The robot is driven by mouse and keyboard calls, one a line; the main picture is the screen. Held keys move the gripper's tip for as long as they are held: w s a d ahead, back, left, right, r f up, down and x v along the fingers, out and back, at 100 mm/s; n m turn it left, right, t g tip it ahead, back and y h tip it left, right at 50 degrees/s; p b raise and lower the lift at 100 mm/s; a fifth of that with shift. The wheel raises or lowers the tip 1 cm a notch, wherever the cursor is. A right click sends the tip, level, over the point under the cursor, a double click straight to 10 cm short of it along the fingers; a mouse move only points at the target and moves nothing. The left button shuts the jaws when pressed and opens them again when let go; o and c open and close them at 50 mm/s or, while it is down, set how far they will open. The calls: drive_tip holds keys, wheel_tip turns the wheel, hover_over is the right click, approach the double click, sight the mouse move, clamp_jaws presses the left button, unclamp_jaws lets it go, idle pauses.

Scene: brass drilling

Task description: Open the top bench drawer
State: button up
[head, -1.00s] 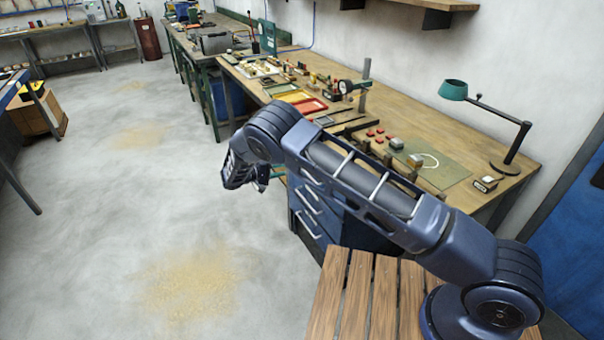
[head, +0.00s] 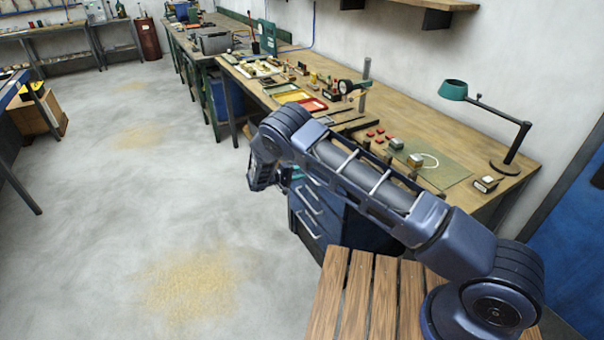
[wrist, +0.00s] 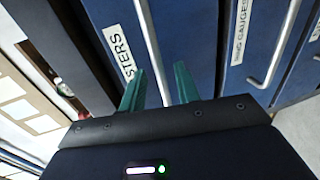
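The blue drawer unit (head: 330,222) stands under the near end of the bench, partly hidden behind my arm. In the wrist view the drawer fronts appear turned sideways. The top drawer (wrist: 188,40) has a pale bar handle (wrist: 151,42) and a label ending in "STERS". My gripper (wrist: 160,80) is open, its two green fingers apart on either side of the handle's line. I cannot tell whether they touch the handle. In the head view my gripper (head: 283,182) is mostly hidden by my wrist, close to the drawer fronts. The top drawer looks closed.
The drawer labelled "RING GAUGES" (wrist: 243,32) sits below, with its own handle (wrist: 278,45). The wooden bench top (head: 455,135) above holds trays, small parts and a green lamp (head: 455,90). The floor (head: 120,220) left of the drawers is clear.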

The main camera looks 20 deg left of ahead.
drive_tip(key=shift+w+d+f, duration=0.1)
drive_tip(key=shift+w+d, duration=0.25)
clamp_jaws()
drive_tip(key=f+v, duration=0.3)
drive_tip(key=v, duration=1.3)
drive_tip(key=s+a+f+v, duration=0.1)
drive_tip(key=f+v, duration=0.2)
drive_tip(key=v, duration=1.3)
drive_tip(key=shift+f, duration=0.45)
drive_tip(key=shift+s+a, duration=0.1)
drive_tip(key=shift+s, duration=0.05)
